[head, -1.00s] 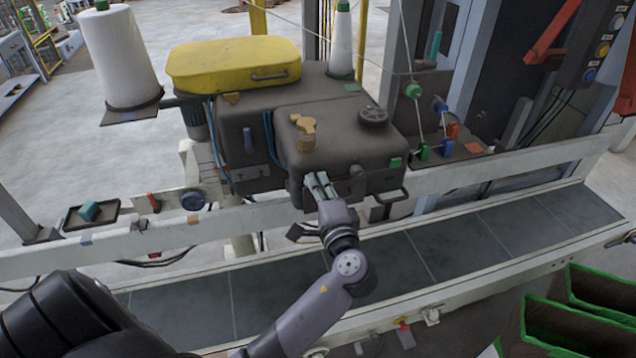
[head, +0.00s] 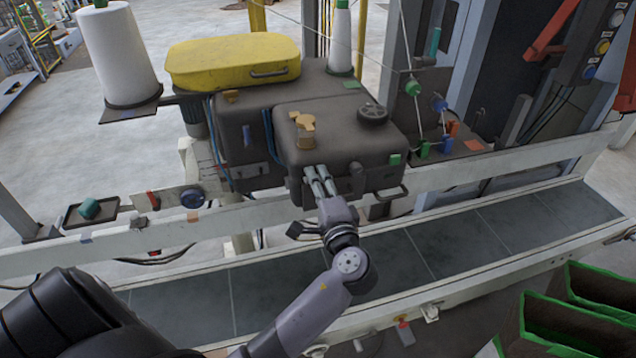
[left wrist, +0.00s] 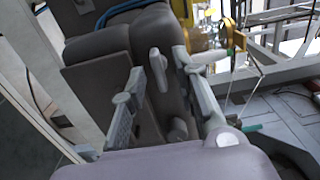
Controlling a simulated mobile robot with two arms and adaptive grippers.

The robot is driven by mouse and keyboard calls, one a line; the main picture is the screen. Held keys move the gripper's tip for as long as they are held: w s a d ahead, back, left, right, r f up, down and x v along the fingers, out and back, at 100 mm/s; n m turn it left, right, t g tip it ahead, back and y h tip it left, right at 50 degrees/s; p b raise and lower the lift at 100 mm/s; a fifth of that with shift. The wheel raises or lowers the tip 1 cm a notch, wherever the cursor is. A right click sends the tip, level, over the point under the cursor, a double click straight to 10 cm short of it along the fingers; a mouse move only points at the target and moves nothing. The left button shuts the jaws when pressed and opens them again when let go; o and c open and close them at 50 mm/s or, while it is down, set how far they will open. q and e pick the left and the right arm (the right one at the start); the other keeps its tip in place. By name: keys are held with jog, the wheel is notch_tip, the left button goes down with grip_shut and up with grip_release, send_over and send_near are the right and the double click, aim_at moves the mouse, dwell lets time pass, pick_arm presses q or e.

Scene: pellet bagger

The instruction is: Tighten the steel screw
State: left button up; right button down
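My left gripper (head: 318,170) is at the front face of the dark grey machine housing (head: 290,185). In the left wrist view its two fingers (left wrist: 160,95) stand apart. A small grey elongated part (left wrist: 158,72) shows between them, apparently on the housing; I cannot tell whether it is the steel screw. A rounded grey knob (left wrist: 178,130) shows lower down. No finger clearly grips either part. In the head view a dark knob (head: 357,180) sits on the front face, just right of the fingers. My right gripper is not in view.
A brass-coloured knob (head: 305,132) and a black wheel (head: 373,114) sit on top of the housing. A pale rail (head: 120,246) and a dark conveyor (head: 400,255) run below. A white thread cone (head: 115,55) stands at left, and green-edged bins (head: 590,300) at lower right.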

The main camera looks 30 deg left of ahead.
pick_arm(q)
jog(key=v, duration=1.2)
jog(key=w+d+f+m+h+b, duration=0.1)
jog(key=d+f+m+h, duration=0.15)
jog(key=f, duration=0.95)
jog(key=w+d+f+m+h+b, duration=0.15)
jog(key=f+h, duration=0.25)
jog(key=f, duration=0.8)
jog(key=s+d+f+g+h, duration=0.15)
jog(key=s+f, duration=0.25)
jog(key=f, duration=0.5)
jog(key=s+f+g+h, duration=0.2)
jog(key=s+f+g, duration=0.1)
jog(key=f, duration=0.6)
jog(key=s+a+f+n+g+h+b, duration=0.1)
jog(key=s+f+n+g+h+b, duration=0.15)
jog(key=s+f, duration=1.1)
jog(key=s+a+f+n+g, duration=0.1)
jog(key=s+a+f+n, duration=0.1)
jog(key=s+f, duration=0.3)
jog(key=s+a+f+n+g+h+b, duration=0.1)
jog(key=s+f+n, duration=0.4)
jog(key=s, duration=0.8)
jog(key=shift+s+a+f+g, duration=0.2)
jog(key=shift+a+f+g, duration=0.5)
jog(key=shift+a, duration=0.5)
jog(key=shift+r, duration=0.15)
